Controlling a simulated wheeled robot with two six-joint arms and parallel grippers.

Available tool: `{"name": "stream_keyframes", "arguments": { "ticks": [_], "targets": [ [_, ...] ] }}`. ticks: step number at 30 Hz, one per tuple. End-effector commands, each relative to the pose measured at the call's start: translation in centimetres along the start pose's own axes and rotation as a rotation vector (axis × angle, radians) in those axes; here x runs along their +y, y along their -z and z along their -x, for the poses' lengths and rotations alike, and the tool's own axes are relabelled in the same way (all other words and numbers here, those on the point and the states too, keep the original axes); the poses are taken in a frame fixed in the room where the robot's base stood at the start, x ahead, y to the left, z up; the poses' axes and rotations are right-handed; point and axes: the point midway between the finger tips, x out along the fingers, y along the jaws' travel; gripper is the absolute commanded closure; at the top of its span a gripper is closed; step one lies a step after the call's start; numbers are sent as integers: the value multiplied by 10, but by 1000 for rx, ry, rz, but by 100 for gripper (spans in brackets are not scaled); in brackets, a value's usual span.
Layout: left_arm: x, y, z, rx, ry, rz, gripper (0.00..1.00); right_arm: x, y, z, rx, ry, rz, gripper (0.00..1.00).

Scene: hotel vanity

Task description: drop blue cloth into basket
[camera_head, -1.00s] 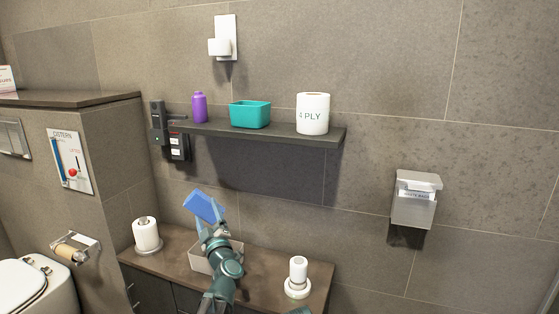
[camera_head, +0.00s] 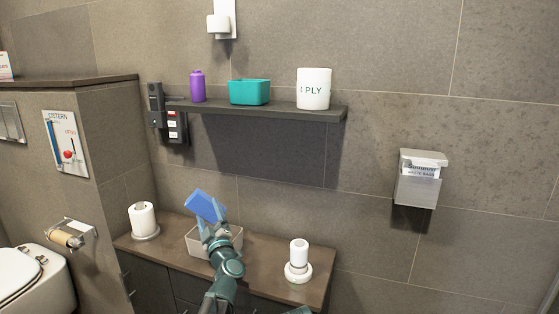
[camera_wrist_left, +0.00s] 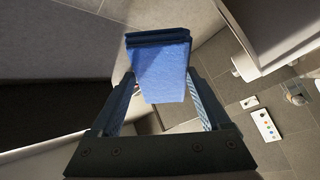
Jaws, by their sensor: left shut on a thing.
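The blue cloth (camera_head: 205,205) is a folded blue block, tilted, held up above the vanity counter. My left gripper (camera_head: 212,224) is shut on it. The cloth also shows in the left wrist view (camera_wrist_left: 162,70), between the two fingers of my left gripper (camera_wrist_left: 160,105). The basket (camera_head: 195,243) is a light grey-beige open box on the counter. It is partly hidden behind my left arm, and the cloth appears above it in the head view. I cannot tell how high the cloth is over the basket. My right gripper is not in view.
On the counter (camera_head: 175,242), a toilet roll on a holder (camera_head: 143,220) stands left and a white roll on a stand (camera_head: 298,262) right.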

Motion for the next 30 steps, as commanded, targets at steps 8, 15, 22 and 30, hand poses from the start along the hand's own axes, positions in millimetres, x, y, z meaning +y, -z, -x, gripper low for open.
{"name": "stream_keyframes", "arguments": {
  "ticks": [8, 15, 22, 30],
  "targets": [
    [-2, -2, 1, 0, 0, 0, 64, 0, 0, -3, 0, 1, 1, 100],
    [-2, -2, 1, 0, 0, 0, 0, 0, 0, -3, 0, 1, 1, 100],
    [-3, -2, 8, -1, -1, 1, 0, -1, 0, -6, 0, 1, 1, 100],
    [-5, -2, 63, -3, -2, 2, 0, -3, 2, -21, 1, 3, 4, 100]
  ]
}}
